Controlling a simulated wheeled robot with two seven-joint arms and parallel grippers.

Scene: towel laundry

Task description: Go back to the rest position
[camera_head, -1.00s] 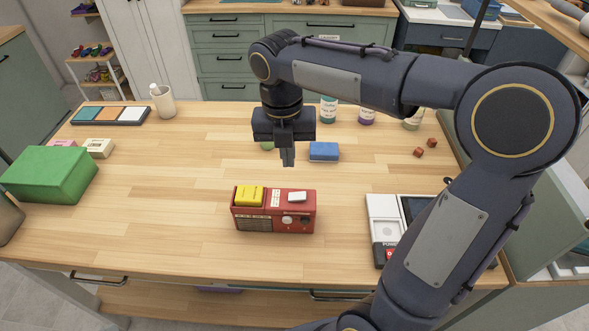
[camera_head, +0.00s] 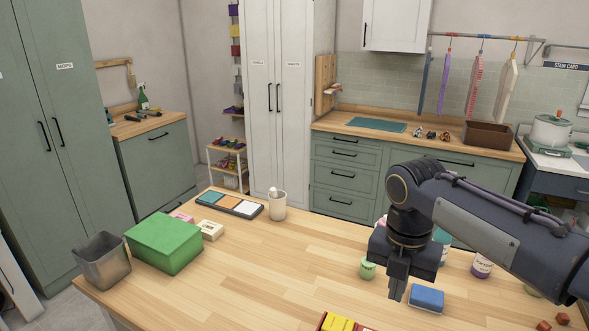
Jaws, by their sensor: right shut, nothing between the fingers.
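My right gripper (camera_head: 398,288) hangs pointing down over the right part of the wooden table (camera_head: 270,270). Its fingers are shut and empty. A blue sponge-like block (camera_head: 427,298) lies just right of the fingers, and a small green jar (camera_head: 367,268) stands just left of them. My right arm comes in from the right edge of the view. My left gripper is not in view.
On the table stand a green box (camera_head: 165,242), a grey bin (camera_head: 101,262), a tray of coloured pads (camera_head: 230,205), a white cup (camera_head: 278,206) and a red device with a yellow block (camera_head: 340,323), cut off below. The table's middle is clear. Cabinets stand behind.

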